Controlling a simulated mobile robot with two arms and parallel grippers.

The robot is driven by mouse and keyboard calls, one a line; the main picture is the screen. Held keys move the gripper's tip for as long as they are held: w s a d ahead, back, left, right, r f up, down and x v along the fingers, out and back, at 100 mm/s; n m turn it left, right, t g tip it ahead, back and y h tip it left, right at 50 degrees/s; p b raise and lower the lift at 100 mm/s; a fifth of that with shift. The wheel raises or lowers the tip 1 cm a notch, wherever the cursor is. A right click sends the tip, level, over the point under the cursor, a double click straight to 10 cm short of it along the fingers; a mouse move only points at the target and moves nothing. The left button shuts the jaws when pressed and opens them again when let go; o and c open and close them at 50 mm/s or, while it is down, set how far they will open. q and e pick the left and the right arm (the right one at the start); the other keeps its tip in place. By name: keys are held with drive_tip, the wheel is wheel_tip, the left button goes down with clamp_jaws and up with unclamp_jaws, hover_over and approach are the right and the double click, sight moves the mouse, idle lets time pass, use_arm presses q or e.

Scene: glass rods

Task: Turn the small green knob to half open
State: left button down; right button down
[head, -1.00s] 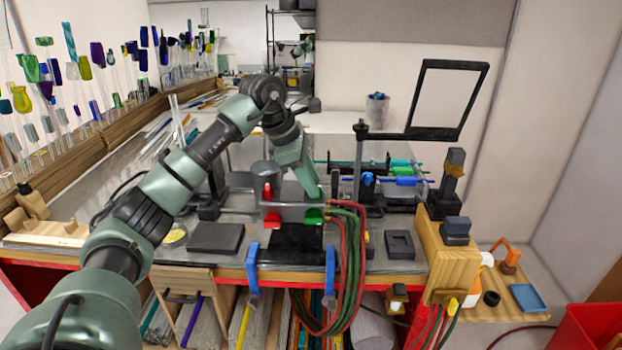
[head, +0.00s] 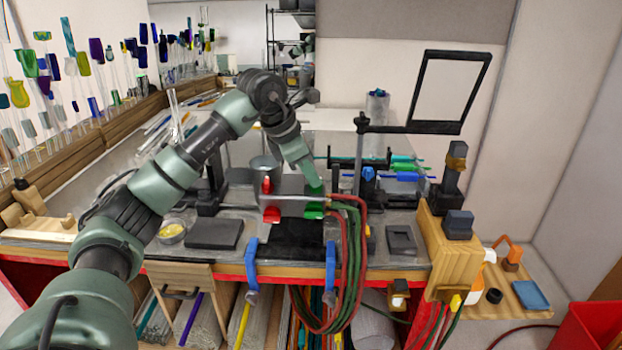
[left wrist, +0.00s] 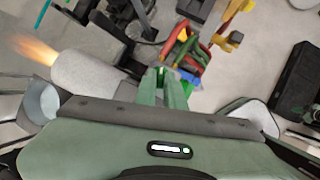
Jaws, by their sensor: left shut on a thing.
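The torch's valve block (head: 290,204) stands at the bench's front, with red and green knobs on it. My left gripper (head: 313,181) reaches down from the upper left and is shut on the small green knob (head: 316,190) at the block's upper right; its fingers cover much of the knob. A second green knob (head: 313,212) sits lower, just in front. In the left wrist view, the green fingers (left wrist: 173,88) are close together, with green and red hoses beyond them. The knob's exact angle is hard to read. My right gripper is not in view.
Two red knobs (head: 271,214) sit on the block's left. Red and green hoses (head: 350,250) hang over the front edge on the right. A flame (left wrist: 35,48) burns at the left in the wrist view. Glass rods (head: 405,170) lie on a rack at the right.

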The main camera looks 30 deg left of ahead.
use_arm(q)
drive_tip(key=n+t+y+b, duration=0.1)
drive_tip(key=n, duration=0.2)
drive_tip(key=shift+d+f+n+b, duration=0.1)
drive_tip(key=shift+d+n+b, duration=0.05)
drive_tip(key=shift+n+b, duration=0.25)
drive_tip(key=n+y, duration=0.1)
drive_tip(key=n+b, duration=0.1)
drive_tip(key=n, duration=0.1)
drive_tip(key=shift+s+d+n+y, duration=0.1)
drive_tip(key=shift+d+n+y, duration=0.1)
drive_tip(key=shift+n+y, duration=0.15)
drive_tip(key=n+y+b, duration=0.1)
drive_tip(key=n, duration=0.1)
drive_tip(key=n+b, duration=0.1)
drive_tip(key=n, duration=0.1)
drive_tip(key=shift+d+n+y, duration=0.2)
drive_tip(key=shift+n+y, duration=0.05)
drive_tip(key=shift+y, duration=0.1)
drive_tip(key=shift+n+g+y+b, duration=0.3)
drive_tip(key=shift+n+y+b, duration=0.3)
drive_tip(key=shift+n, duration=1.2)
drive_tip(key=shift+d, duration=0.1)
drive_tip(key=c, duration=1.5)
unclamp_jaws()
